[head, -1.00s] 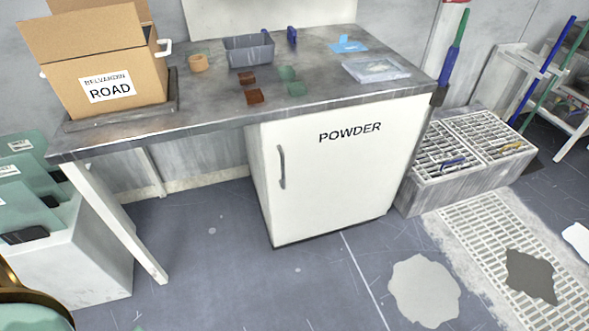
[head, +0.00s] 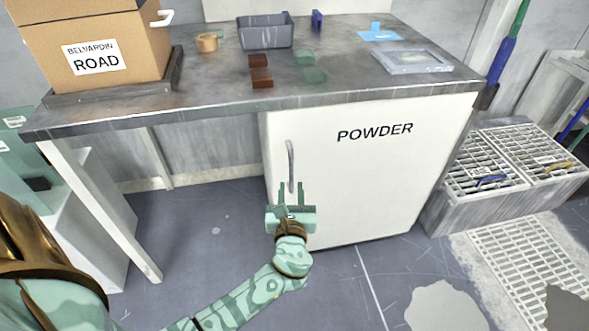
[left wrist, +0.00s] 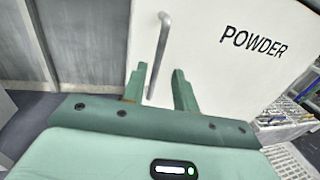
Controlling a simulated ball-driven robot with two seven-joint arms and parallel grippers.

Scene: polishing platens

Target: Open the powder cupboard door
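The powder cupboard door (head: 375,175) is white, marked POWDER, and appears shut under the bench. Its upright grey bar handle (head: 291,160) is near the door's left edge. In the left wrist view the handle (left wrist: 160,52) stands ahead of my fingers, in line with the space between them. My left gripper (head: 291,190) is open, with its two fingers apart at the lower end of the handle. The left wrist view shows the open fingers (left wrist: 158,85) with nothing clearly gripped. I cannot tell whether they touch the handle. My right gripper is not in view.
The grey bench top (head: 205,75) overhangs the cupboard. A cardboard box (head: 95,45) stands on it at left, and a grey bin (head: 265,32) at the back. A slatted crate (head: 450,205) stands right of the cupboard. The floor before the door is largely clear.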

